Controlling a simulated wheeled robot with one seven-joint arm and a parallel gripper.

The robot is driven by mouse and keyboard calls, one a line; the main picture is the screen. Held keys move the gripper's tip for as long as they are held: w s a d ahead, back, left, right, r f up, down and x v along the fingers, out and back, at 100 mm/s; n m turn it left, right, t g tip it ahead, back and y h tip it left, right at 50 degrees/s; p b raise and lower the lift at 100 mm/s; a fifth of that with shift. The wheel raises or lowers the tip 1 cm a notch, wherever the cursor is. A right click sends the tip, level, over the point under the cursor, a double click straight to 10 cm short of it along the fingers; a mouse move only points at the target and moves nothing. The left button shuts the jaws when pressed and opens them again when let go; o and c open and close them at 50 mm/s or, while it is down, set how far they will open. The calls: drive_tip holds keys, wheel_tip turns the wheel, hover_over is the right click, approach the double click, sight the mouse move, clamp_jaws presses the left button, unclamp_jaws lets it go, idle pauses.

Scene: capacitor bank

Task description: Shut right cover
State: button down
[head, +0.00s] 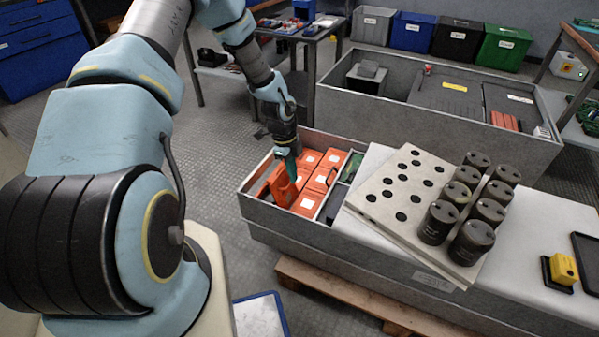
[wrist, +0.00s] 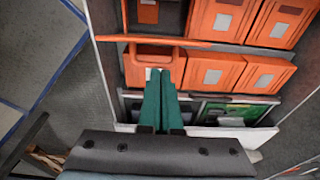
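A low grey case (head: 262,212) holds orange boxes (head: 306,197) with pale labels, in two rows. One orange panel (head: 283,187) stands raised and tilted at the case's left end. In the wrist view it shows nearly edge-on as a thin orange bar (wrist: 150,40). Below that bar is an orange box (wrist: 133,70) with a dark recess. I cannot tell for sure that this panel is the right cover. My gripper (head: 290,164) points down beside the panel, its green fingers together. In the wrist view the fingertips (wrist: 165,76) overlap the box's near side; contact is unclear.
A perforated pale board (head: 385,213) with several dark cylinders (head: 467,247) lies right of the orange boxes. Green circuit boards (wrist: 228,112) sit beside the boxes. A yellow block (head: 563,268) is far right. A second grey case (head: 440,140) stands behind. The floor at left is open.

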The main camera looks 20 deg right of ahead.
drive_tip(key=w+a+f+b, duration=0.1)
drive_tip(key=w+a+f, duration=0.5)
drive_tip(key=w+a, duration=0.2)
drive_tip(key=shift+a, duration=0.3)
idle(0.3)
idle(0.5)
